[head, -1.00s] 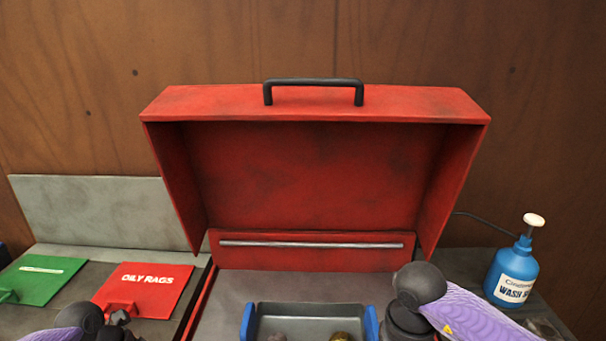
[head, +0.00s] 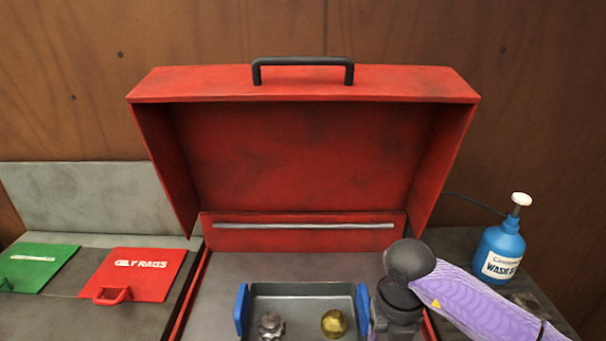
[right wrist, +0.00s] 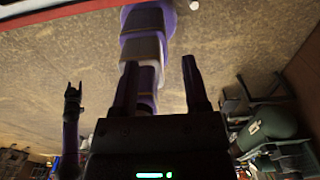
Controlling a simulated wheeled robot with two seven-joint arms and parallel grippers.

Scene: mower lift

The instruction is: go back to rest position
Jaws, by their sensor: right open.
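My right arm (head: 455,293) comes in from the lower right in the head view, with its dark wrist joint beside the grey tray. Its fingers are out of that view. In the right wrist view my right gripper (right wrist: 158,85) has its two dark fingers apart, with nothing held between them. My left gripper is not in the head view. In the right wrist view, a dark upright shape at the left may be part of my other arm, but I cannot tell its jaw state.
A red toolbox with its lid (head: 300,150) raised stands at the middle. A grey tray (head: 305,290) with blue ends holds a metal part (head: 271,325) and a brass part (head: 334,323). A blue wash bottle (head: 501,248) stands right; red (head: 140,277) and green (head: 38,268) lids lie left.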

